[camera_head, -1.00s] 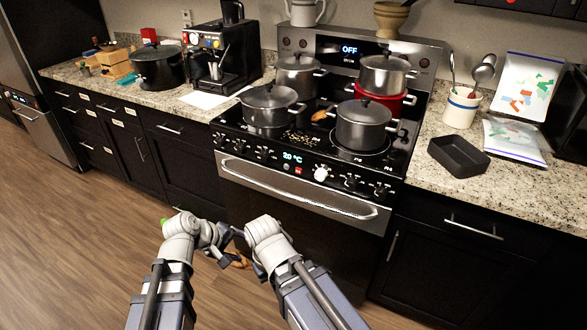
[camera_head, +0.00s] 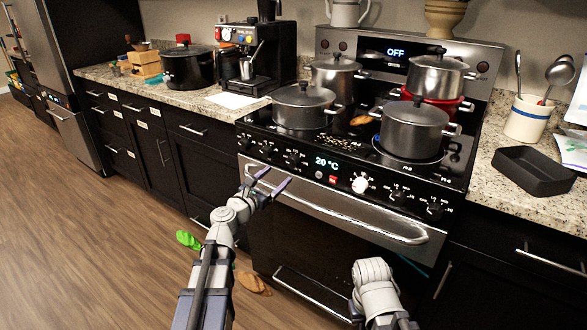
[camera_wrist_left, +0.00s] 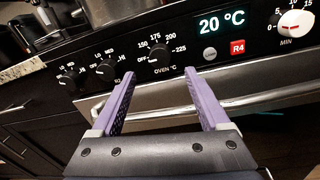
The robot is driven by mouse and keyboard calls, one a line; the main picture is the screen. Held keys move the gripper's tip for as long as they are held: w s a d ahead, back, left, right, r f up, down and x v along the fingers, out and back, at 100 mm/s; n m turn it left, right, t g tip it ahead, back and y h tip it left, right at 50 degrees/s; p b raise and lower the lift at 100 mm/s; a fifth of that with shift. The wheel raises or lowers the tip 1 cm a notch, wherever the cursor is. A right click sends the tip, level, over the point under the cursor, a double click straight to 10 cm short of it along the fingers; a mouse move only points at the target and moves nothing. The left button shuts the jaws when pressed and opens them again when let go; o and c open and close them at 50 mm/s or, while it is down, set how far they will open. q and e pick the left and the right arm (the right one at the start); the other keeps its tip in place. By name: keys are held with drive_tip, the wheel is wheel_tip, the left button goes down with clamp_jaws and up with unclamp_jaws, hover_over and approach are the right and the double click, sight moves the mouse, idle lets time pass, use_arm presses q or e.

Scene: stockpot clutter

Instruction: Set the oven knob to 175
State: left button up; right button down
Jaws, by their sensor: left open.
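The oven knob (camera_head: 291,157) is a small black dial on the stove's front panel, left of the lit 20 °C display (camera_head: 327,163). In the left wrist view the oven knob (camera_wrist_left: 158,47) is ringed by OFF, 150, 175, 200 and 225 marks; its exact setting is too small to tell. My left gripper (camera_head: 275,178) is open and empty in front of the panel, just below the knob. In the left wrist view its purple fingers (camera_wrist_left: 160,74) are spread and point at the knob, apart from it. My right gripper is not in view; only its arm shows.
The oven handle (camera_head: 330,207) runs below the panel. Other black knobs (camera_head: 266,151) are close on the left, and a white MIN knob (camera_head: 360,185) is right of the display. Several pots (camera_head: 303,107) stand on the cooktop. A green item (camera_head: 188,240) lies on the floor.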

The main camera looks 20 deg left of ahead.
sight(291, 163)
use_arm(q)
drive_tip(key=x, duration=0.7)
drive_tip(key=shift+w+f, duration=0.1)
drive_tip(key=shift+w, duration=0.1)
clamp_jaws()
idle(0.4)
